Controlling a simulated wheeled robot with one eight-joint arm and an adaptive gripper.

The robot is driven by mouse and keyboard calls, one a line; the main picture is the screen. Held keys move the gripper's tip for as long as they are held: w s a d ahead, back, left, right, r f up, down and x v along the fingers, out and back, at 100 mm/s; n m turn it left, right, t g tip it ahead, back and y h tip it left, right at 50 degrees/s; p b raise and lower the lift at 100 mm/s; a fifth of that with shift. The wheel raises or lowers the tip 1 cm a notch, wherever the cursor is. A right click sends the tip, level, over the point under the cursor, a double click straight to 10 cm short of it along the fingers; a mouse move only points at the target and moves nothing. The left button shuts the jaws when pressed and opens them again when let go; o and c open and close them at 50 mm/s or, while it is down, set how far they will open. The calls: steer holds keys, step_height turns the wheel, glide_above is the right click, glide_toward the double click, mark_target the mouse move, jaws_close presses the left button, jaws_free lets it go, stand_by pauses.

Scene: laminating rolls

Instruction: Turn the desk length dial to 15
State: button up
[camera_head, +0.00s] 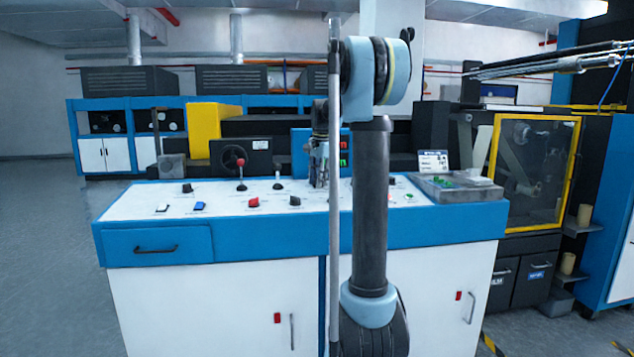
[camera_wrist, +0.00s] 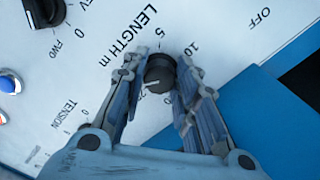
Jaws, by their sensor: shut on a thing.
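The length dial (camera_wrist: 160,72) is a small black knob with a light pointer line, under the printed words LENGTH m in the wrist view. The marks 5 and 10 show above it. The mark 15 is not visible, and I cannot tell for certain which mark the pointer faces. My gripper (camera_wrist: 157,76) has one finger on each side of the knob and is closed on it. In the head view my gripper (camera_head: 320,180) reaches down to the desk top, and the dial is hidden there.
The blue and white control desk (camera_head: 160,200) carries several other knobs, levers and buttons. Another black knob (camera_wrist: 43,12) is at the upper left of the wrist view.

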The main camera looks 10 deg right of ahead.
steer(key=n, duration=1.1)
steer(key=shift+h, duration=0.3)
steer(key=n, duration=0.3)
steer(key=shift+d+n, duration=0.1)
steer(key=shift+n, duration=0.2)
steer(key=n, duration=0.3)
steer(key=shift+n, duration=0.3)
steer(key=n, duration=0.3)
steer(key=shift+n+h, duration=0.3)
steer(key=shift+n, duration=0.1)
steer(key=n, duration=0.3)
steer(key=shift+w, duration=0.1)
steer(key=shift+d+n, duration=0.1)
steer(key=shift+n, duration=2)
